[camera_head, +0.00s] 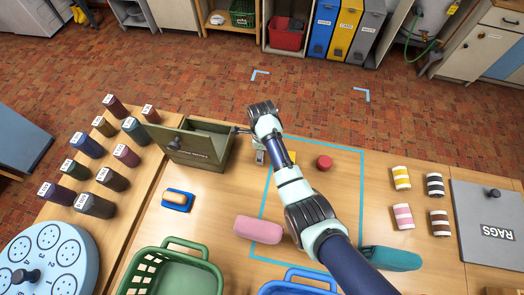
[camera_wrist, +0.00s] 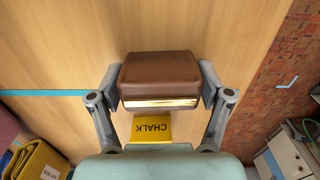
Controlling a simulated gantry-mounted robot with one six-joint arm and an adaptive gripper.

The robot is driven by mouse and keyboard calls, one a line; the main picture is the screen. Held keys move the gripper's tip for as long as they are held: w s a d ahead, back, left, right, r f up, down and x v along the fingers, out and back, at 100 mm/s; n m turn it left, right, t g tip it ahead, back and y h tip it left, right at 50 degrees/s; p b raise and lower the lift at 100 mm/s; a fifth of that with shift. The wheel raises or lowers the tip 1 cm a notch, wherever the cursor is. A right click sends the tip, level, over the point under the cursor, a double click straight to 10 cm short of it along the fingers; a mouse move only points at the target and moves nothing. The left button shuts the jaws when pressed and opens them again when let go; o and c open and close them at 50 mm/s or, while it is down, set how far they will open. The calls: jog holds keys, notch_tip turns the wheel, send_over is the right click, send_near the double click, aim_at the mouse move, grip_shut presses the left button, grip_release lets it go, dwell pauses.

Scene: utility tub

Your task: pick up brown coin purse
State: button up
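The brown coin purse (camera_wrist: 158,75) is in the middle of the wrist view, with a bright gold strip along its lower edge. My gripper (camera_wrist: 160,88) has one finger against each side of it and is shut on it. In the head view my gripper (camera_head: 261,157) points down near the left blue tape line, and the purse is hidden there. I cannot tell whether the purse rests on the table or hangs just above it. A yellow piece marked CHALK (camera_wrist: 152,129) is just below the purse in the wrist view.
An olive open-lidded box (camera_head: 202,158) stands close left of my gripper. A red round object (camera_head: 325,162) lies to the right, a pink case (camera_head: 258,229) nearer. Green (camera_head: 165,277) and blue (camera_head: 298,283) baskets are in front. Several labelled bottles stand at left, striped rolls at right.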

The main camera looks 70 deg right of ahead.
jog(key=shift+c, duration=1)
jog(key=shift+r, duration=0.1)
notch_tip(320, 180, up, 20)
jog(key=p, duration=0.9)
